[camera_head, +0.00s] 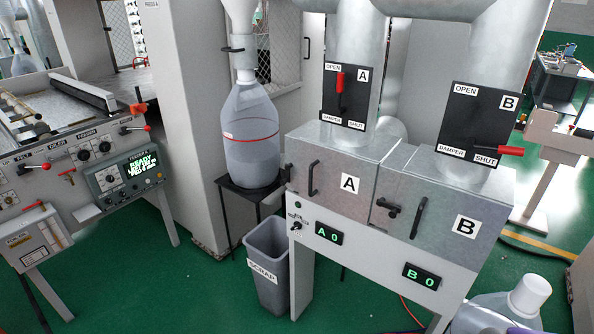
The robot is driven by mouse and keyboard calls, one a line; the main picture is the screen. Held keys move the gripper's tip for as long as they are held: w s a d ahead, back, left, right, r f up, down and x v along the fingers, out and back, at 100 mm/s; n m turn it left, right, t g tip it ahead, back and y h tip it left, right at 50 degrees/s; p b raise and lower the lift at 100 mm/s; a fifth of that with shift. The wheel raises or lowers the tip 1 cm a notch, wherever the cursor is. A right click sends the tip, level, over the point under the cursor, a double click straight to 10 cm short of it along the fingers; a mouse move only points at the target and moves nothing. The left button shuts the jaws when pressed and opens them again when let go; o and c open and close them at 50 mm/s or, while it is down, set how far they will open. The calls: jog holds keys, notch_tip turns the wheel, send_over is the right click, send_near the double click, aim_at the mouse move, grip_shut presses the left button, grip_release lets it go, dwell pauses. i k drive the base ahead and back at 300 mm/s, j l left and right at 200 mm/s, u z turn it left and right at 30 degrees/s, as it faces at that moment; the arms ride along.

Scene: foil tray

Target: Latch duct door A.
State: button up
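Duct door A (335,199) is the grey metal panel labelled A on the left half of the duct box. It looks flush with the box front, but I cannot tell whether it is fully closed. Its black bar handle (313,178) stands upright on its left part. A small dark latch (288,172) shows at the box's left edge; its position is too small to tell. Duct door B (445,235) is to the right, with a black latch (388,208) at its left edge and its own handle (418,218). My gripper is not in view.
Damper A's red lever (339,82) points up at OPEN; damper B's red lever (511,151) lies at SHUT. Displays read A 0 (329,235) and B 0 (423,276). A scrap bin (270,285) and a bottle on a stand (250,150) are left of the box. Green floor is clear at lower left.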

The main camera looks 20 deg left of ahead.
aim_at(283, 182)
jog(key=i+j, duration=0.4)
jog(key=j, duration=0.15)
jog(key=i+j, duration=0.4)
jog(key=j, duration=0.15)
jog(key=i+j, duration=0.4)
jog(key=j, duration=0.15)
